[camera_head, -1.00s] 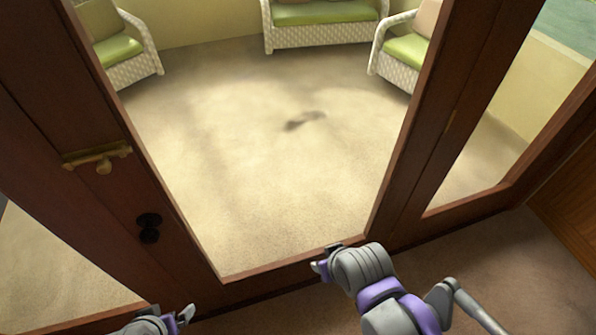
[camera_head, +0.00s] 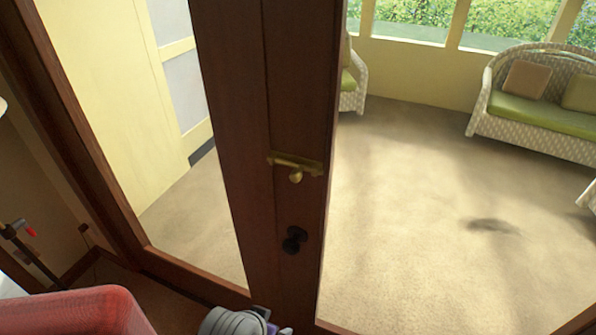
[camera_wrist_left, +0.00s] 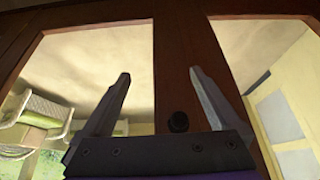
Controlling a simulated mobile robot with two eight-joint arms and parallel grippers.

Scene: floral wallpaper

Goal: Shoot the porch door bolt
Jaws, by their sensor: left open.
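The brass bolt (camera_head: 296,166) is mounted across the dark wooden door stile (camera_head: 262,100) in the head view, with a small rounded knob hanging below its bar. A dark round door knob (camera_head: 294,239) sits lower on the same wood. My left gripper (camera_head: 272,326) shows at the bottom edge, low in front of the door and well below the bolt. In the left wrist view, its two fingers (camera_wrist_left: 160,80) are spread apart with nothing between them, and the door knob (camera_wrist_left: 178,122) shows beyond them. The bolt cannot be made out there. My right gripper is out of view.
Glass panes flank the stile. Beyond lies a porch with a wicker sofa (camera_head: 545,115) with green cushions. A red rounded object (camera_head: 80,312) stands close at the lower left, and a dark stand with a red tip (camera_head: 28,238) is at the left edge.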

